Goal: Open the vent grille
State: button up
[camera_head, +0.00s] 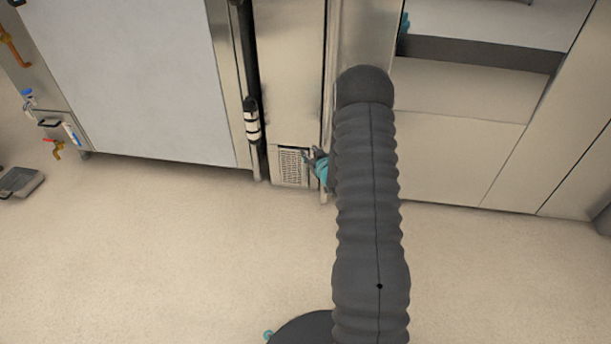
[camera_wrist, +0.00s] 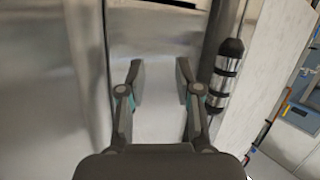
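The vent grille (camera_head: 291,166) is a small pale panel with fine slots, low on the narrow metal front near the floor. It looks shut in the head view. My gripper (camera_head: 311,158) is at its right edge in that view, partly hidden by my dark arm; whether it touches the grille I cannot tell. In the wrist view my gripper (camera_wrist: 159,75) is open, its two fingers apart with nothing visible between them. Beyond the fingers is a smooth pale metal surface; the grille's slots cannot be made out there.
A black and silver banded cylinder (camera_head: 252,120) stands upright left of the grille; it also shows close to the right finger in the wrist view (camera_wrist: 227,75). A large pale oven panel (camera_head: 140,75) is further left. The floor (camera_head: 190,255) in front is clear.

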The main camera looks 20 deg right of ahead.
notch_tip(320, 180, down, 10)
jog(key=s+d+t+b, duration=0.1)
jog(key=s+t, duration=0.1)
jog(key=s, duration=0.1)
jog(key=m+t+b, duration=0.1)
jog(key=b, duration=0.1)
send_near(293, 170)
jog(key=shift+y, duration=0.4)
jog(key=w+d+r, duration=0.3)
jog(key=shift+w+d+r, duration=0.1)
jog(key=shift+w+r, duration=0.1)
jog(key=shift+w, duration=0.05)
grip_shut()
